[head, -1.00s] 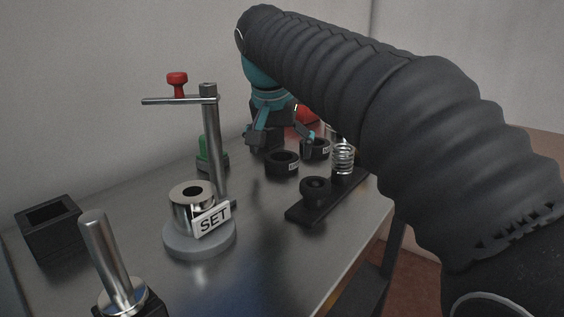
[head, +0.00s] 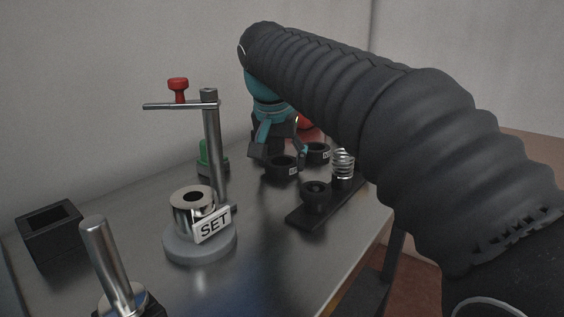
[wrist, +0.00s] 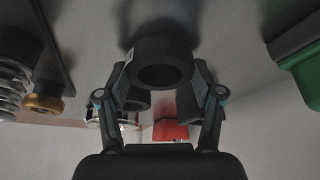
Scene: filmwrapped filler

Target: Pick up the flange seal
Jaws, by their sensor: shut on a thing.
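The flange seal appears to be the nearer of two small black rings with white tags; its tag is too small to read. This ring (head: 283,174) stands on the metal bench in the head view. In the wrist view the ring (wrist: 160,46) sits between my two fingers, its hole facing the camera. My gripper (head: 279,158) is down at the ring and shut on it; the wrist view also shows my gripper (wrist: 160,76). Whether the ring still touches the bench is unclear.
A second tagged black ring (head: 319,150) stands close behind. To the right is a black plate (head: 300,216) with a knob and a coil spring (head: 343,165). Red object (wrist: 170,130) lies behind.

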